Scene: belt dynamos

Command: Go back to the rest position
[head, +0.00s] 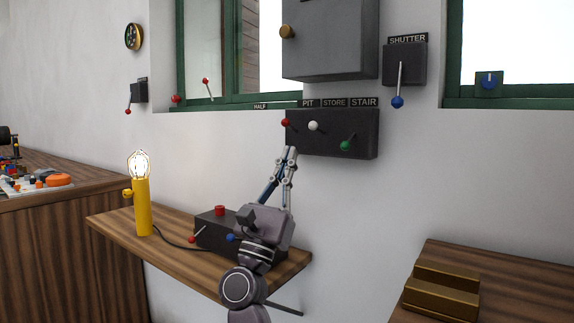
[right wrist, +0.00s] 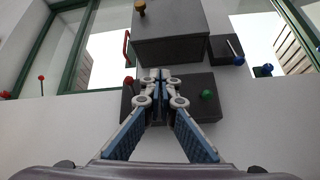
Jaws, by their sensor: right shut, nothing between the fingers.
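My right gripper (head: 291,152) is shut and empty. My left gripper is not in view.
A wooden shelf (head: 110,222) below holds a lit yellow lamp (head: 142,207) and a dark control box (head: 212,228). A large grey cabinet (head: 330,45) and the SHUTTER lever box (head: 404,65) hang above. A brass-coloured block (head: 440,295) sits on a table at right.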

